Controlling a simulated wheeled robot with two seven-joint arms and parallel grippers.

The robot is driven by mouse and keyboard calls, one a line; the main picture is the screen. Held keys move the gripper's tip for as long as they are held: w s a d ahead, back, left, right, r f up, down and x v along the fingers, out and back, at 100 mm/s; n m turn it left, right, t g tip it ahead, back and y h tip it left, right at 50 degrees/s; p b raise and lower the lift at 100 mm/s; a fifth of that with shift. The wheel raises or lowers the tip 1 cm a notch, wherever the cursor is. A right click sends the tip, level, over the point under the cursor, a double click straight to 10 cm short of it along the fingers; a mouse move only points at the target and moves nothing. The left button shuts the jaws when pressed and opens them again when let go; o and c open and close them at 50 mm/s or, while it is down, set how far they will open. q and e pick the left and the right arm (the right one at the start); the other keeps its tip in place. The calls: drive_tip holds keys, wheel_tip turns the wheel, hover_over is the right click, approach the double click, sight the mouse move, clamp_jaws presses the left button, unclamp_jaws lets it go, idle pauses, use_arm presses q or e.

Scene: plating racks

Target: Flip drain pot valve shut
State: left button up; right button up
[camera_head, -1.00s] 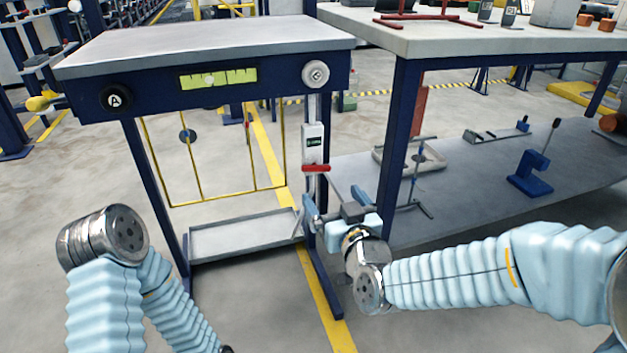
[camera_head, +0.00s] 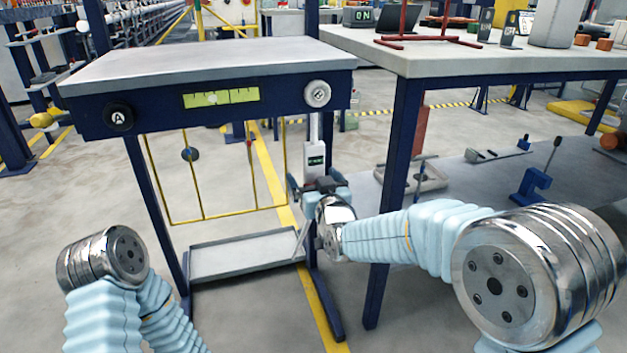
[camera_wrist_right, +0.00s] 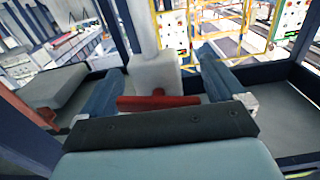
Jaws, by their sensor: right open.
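The drain pot valve is a pale upright box (camera_head: 315,156) with a small dark display, fixed on a post at the right side of the blue-framed rack. Its red lever (camera_wrist_right: 158,102) lies crosswise in the right wrist view, between the fingers of my right gripper. My right gripper (camera_head: 318,186) is open at the valve's lower part and hides most of the lever in the head view. In the right wrist view its blue fingers (camera_wrist_right: 160,80) stand apart on either side of the pale body. Contact with the lever cannot be told. My left gripper is not in view.
The rack's grey top (camera_head: 210,62) is clear, with a tray (camera_head: 240,258) low beneath it. A blue-legged table (camera_head: 440,62) stands close on the right, carrying a red stand and other items. A grey lower shelf holds a blue clamp (camera_head: 532,186).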

drive_tip(key=c, duration=1)
drive_tip(key=shift+a+f+n+b, duration=0.1)
drive_tip(key=shift+n+b, duration=0.25)
drive_tip(key=shift+n, duration=1.05)
drive_tip(key=o, duration=1)
drive_tip(key=shift+s, duration=0.1)
drive_tip(key=v, duration=1.3)
drive_tip(key=shift+s+p, duration=0.35)
drive_tip(key=shift+p, duration=0.1)
